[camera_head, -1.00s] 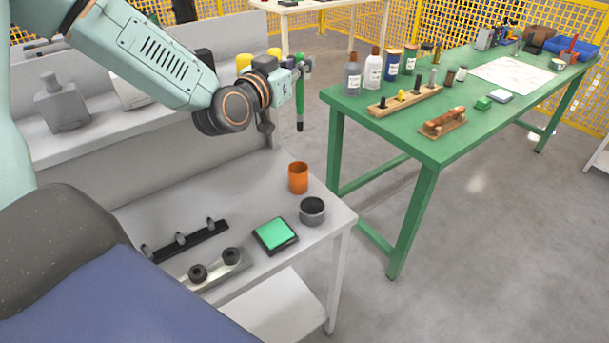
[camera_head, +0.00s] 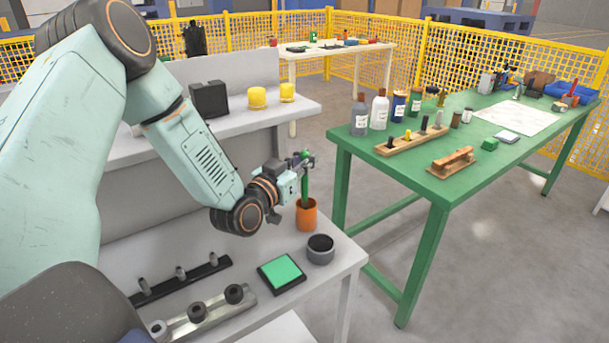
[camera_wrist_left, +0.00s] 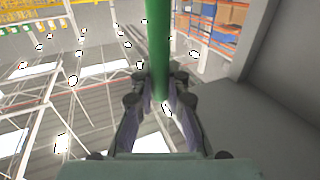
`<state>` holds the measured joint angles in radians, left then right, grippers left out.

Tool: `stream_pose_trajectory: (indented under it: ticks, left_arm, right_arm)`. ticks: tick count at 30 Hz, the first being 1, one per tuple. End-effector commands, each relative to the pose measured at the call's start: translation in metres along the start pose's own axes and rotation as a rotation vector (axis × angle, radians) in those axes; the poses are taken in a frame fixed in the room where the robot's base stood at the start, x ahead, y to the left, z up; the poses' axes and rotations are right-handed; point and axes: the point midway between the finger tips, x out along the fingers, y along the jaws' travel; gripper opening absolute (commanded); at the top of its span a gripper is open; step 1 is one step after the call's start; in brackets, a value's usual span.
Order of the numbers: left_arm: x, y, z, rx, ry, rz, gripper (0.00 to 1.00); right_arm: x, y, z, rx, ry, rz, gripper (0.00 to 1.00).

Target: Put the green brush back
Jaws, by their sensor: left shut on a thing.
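The green brush (camera_head: 304,188) is upright in my left gripper (camera_head: 303,163), which is shut on its upper part. The orange cup (camera_head: 306,217) stands on the grey bench near its right edge, directly below the gripper. The brush's lower end meets the cup's mouth in the head view; how deep it reaches inside is hidden. In the left wrist view the green handle (camera_wrist_left: 157,45) runs between the two fingers. My right gripper is not in view.
On the grey bench (camera_head: 225,252) a dark grey round pot (camera_head: 320,250) stands close to the cup, with a green pad (camera_head: 281,273) in front. A black strip with pegs (camera_head: 182,279) lies left. A green table (camera_head: 440,195) with bottles stands to the right.

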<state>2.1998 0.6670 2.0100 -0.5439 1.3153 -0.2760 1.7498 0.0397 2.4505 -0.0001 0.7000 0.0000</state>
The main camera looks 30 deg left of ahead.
Motion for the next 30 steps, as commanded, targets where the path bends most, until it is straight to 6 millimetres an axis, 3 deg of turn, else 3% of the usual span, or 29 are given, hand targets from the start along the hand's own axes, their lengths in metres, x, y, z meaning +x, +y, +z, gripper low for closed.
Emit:
stream_pose_trajectory:
  ticks: [6,19,20,21,27,30]
  left_arm:
    - [0.000,0.001,0.033,0.002,-0.004,0.002,0.00]
    - [0.000,0.001,0.037,0.001,-0.001,0.001,0.00]
    - [0.000,0.001,0.037,0.001,-0.001,0.001,0.16]
    - [0.000,0.001,0.036,0.001,-0.001,0.001,0.19]
    - [0.000,0.001,0.036,0.001,-0.001,0.001,0.36]
    - [0.000,0.001,0.036,0.001,-0.001,0.001,0.37]
  right_arm:
    - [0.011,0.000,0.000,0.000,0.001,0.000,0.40]
    - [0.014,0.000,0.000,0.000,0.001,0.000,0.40]
    - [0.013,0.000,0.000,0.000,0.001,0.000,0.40]
    - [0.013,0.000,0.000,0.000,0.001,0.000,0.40]
    - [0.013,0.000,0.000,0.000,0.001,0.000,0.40]
    - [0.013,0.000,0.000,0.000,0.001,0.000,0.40]
